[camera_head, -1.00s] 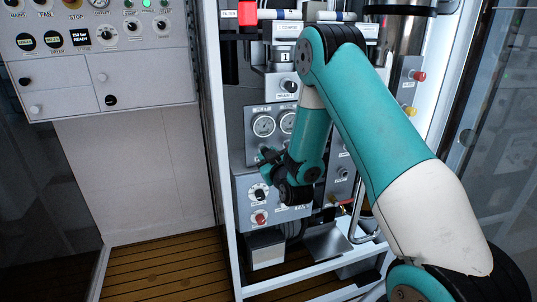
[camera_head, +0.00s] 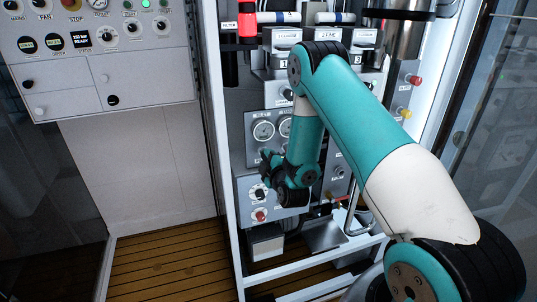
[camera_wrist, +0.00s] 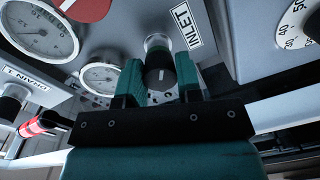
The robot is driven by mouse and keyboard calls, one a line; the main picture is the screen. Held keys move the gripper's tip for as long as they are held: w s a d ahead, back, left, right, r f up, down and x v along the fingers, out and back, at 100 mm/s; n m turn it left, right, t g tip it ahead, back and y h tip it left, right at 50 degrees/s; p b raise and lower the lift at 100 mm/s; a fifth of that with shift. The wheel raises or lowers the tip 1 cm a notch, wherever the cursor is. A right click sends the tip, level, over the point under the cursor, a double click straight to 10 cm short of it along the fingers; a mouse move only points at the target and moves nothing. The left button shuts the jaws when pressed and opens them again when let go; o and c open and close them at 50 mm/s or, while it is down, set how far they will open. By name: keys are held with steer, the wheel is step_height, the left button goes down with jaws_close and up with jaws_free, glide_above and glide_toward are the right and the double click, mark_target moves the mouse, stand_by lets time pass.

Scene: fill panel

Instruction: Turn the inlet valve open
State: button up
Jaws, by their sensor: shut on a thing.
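The inlet valve is a dark knob (camera_wrist: 160,72) with a white line on its face, in the middle of the wrist view. A white INLET label (camera_wrist: 181,30) is beside it. My gripper (camera_wrist: 161,80) has its two teal fingers on either side of this knob and is shut on it. In the head view, my gripper (camera_head: 270,168) is at the fill panel, below the round gauges. There the inlet knob is hidden behind my gripper and wrist.
Two round gauges (camera_head: 263,130) sit just above my gripper. In the wrist view, a DRAIN 1 label (camera_wrist: 25,82) and a red-handled part (camera_wrist: 45,123) are at the left. A cabinet post (camera_head: 217,150) stands left of the panel.

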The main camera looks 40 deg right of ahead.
steer(key=shift+n+p, duration=0.35)
steer(key=shift+n, duration=0.25)
steer(key=shift+f, duration=0.1)
steer(key=o, duration=0.9)
steer(key=shift+o, duration=0.2)
steer(key=shift+s, duration=0.15)
steer(key=b+v, duration=0.4)
steer(key=v, duration=0.7)
steer(key=shift+s, duration=0.35)
steer(key=shift+a, duration=0.15)
